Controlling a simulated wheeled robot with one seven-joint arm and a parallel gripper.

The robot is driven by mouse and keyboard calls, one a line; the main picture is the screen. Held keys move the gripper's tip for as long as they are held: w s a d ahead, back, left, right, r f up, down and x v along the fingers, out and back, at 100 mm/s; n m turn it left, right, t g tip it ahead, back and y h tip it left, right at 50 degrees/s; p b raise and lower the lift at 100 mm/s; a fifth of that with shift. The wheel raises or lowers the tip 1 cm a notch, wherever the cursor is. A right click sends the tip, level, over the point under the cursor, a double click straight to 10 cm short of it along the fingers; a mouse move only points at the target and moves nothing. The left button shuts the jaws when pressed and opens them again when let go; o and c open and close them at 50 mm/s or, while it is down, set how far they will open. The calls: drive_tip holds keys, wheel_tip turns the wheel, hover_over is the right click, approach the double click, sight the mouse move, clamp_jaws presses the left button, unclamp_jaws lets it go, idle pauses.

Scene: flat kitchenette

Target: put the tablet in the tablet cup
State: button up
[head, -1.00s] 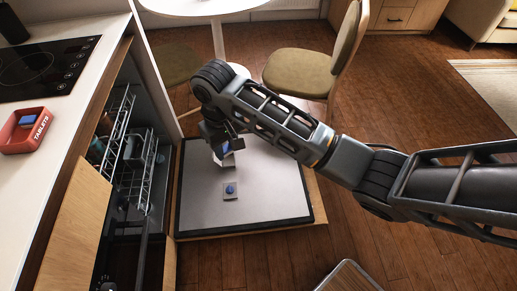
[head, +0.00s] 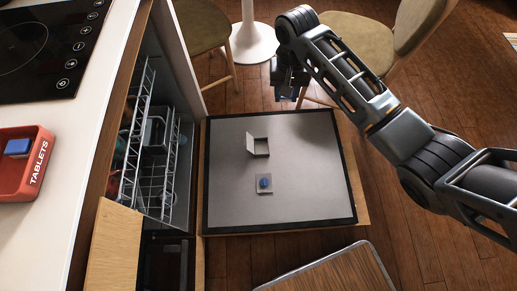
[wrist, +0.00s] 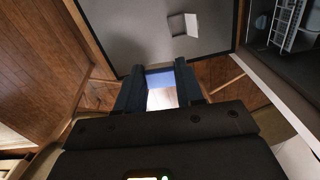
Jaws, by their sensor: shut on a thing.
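My gripper (head: 286,95) is shut on a blue and white tablet (wrist: 161,90), which shows between the fingers in the wrist view. In the head view the gripper hangs past the far edge of the lowered dishwasher door (head: 225,190), and the held tablet is mostly hidden there. The tablet cup (head: 261,147) is a small square grey recess in the door, with its lid standing open at its left side. The cup also shows in the wrist view (wrist: 184,24), ahead of the fingers and apart from the tablet.
A square plate with a blue knob (head: 264,183) sits on the door nearer me. A red tray (head: 35,175) marked TABLETS holds another blue tablet on the counter at left. Wire racks (head: 160,165) fill the dishwasher. Chairs (head: 365,38) and a white table foot (head: 249,42) stand beyond.

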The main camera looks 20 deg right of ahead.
drive_tip(key=w+d+f+m+b, duration=0.2)
drive_tip(key=f+m+b, duration=0.25)
drive_tip(key=f, duration=0.55)
drive_tip(key=w+d+f+m+b, duration=0.2)
drive_tip(key=f+m+b, duration=0.3)
drive_tip(key=f, duration=0.4)
drive_tip(key=m+b, duration=0.8)
drive_tip(key=b, duration=1.1)
approach(260, 148)
drive_tip(key=shift+s+d+f, duration=0.3)
drive_tip(key=shift+d+f, duration=0.2)
drive_tip(key=shift+d, duration=0.2)
drive_tip(key=shift+w+a+f+b, duration=0.2)
drive_tip(key=shift+w+a+b, duration=0.05)
drive_tip(key=shift+a+b, duration=0.35)
wheel_tip(260, 148, down, 4)
drive_tip(key=b, duration=0.3)
drive_tip(key=shift+r, duration=0.1)
drive_tip(key=shift+f, duration=0.6)
drive_tip(key=o, duration=0.7)
